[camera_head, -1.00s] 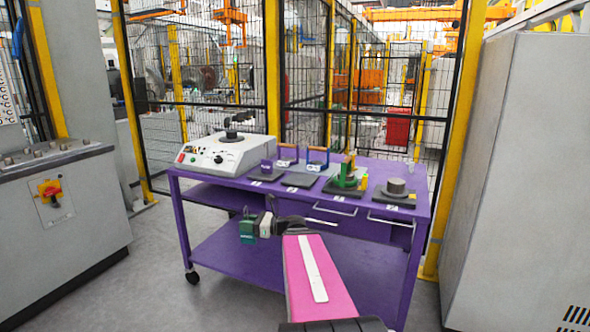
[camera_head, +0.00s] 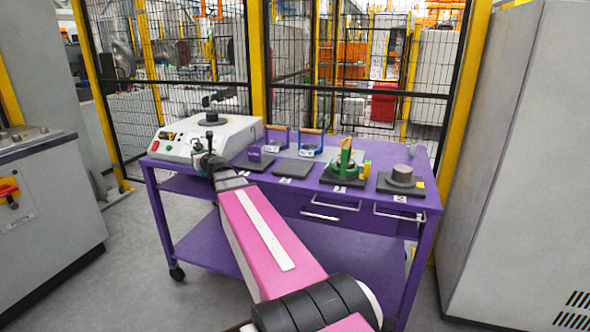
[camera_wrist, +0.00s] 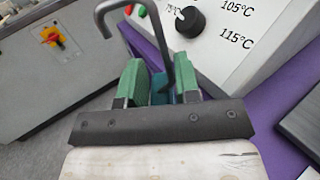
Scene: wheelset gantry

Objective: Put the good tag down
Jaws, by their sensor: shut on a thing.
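My gripper (camera_wrist: 160,72) has two green fingers, and in the wrist view they are shut on a small teal piece (camera_wrist: 160,90), probably the tag. A bent dark grey hook rod (camera_wrist: 150,27) rises in front of the fingers; I cannot tell whether it is joined to the piece. In the head view my gripper (camera_head: 203,151) is small and partly hidden by my arm, in front of the white heater box (camera_head: 239,136). The heater's black temperature knob (camera_wrist: 190,21) is close ahead in the wrist view. No marking on the piece is readable.
The purple table (camera_head: 300,190) carries the heater at left. To its right are dark numbered plates, a blue-framed piece (camera_head: 311,143), a green fixture (camera_head: 345,158) and a grey cylinder (camera_head: 402,174). Grey cabinets stand at left (camera_head: 50,200) and right (camera_head: 525,150); mesh fencing is behind.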

